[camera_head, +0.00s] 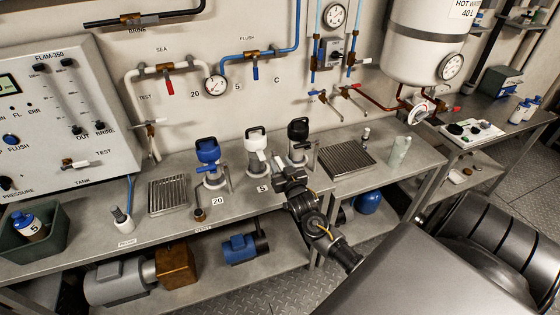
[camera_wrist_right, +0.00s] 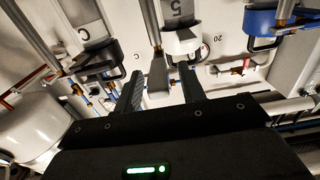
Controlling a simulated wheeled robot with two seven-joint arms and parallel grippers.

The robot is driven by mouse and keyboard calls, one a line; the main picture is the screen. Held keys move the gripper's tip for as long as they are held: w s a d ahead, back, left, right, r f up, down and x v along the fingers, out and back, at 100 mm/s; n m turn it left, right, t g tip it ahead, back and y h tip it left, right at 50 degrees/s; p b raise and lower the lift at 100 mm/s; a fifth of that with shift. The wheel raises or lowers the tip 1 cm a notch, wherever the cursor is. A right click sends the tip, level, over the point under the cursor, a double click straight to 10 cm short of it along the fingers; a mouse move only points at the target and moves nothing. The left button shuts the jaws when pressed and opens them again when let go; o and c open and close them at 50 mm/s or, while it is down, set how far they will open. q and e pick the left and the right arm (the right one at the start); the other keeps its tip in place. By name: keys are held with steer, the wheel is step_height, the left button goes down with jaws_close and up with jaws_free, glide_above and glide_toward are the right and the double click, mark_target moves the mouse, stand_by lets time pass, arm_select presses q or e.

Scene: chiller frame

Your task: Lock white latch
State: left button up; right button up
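The white-topped housing (camera_head: 256,143) stands upright on the bench between a blue-topped one and a black-topped one, behind the label 5. Its white cap also shows in the right wrist view (camera_wrist_right: 182,42), where the picture is upside down. A pale lever (camera_wrist_right: 158,72), which looks like the white latch, hangs beside that cap. My right gripper (camera_head: 283,172) is just in front and to the right of the white housing. In the wrist view its two fingers (camera_wrist_right: 160,88) are apart, with the lever's end seen between their tips. I cannot tell whether they touch it. My left gripper is out of view.
The blue-topped housing (camera_head: 208,151) and black-topped housing (camera_head: 298,130) stand close on either side. Drain grates (camera_head: 168,194) (camera_head: 346,158) lie on the bench. A pale bottle (camera_head: 399,152) stands at the right. Pipes and valves run along the wall behind.

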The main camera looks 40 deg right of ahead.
steer(key=shift+w+d, duration=0.15)
steer(key=shift+w, duration=0.25)
jaws_close()
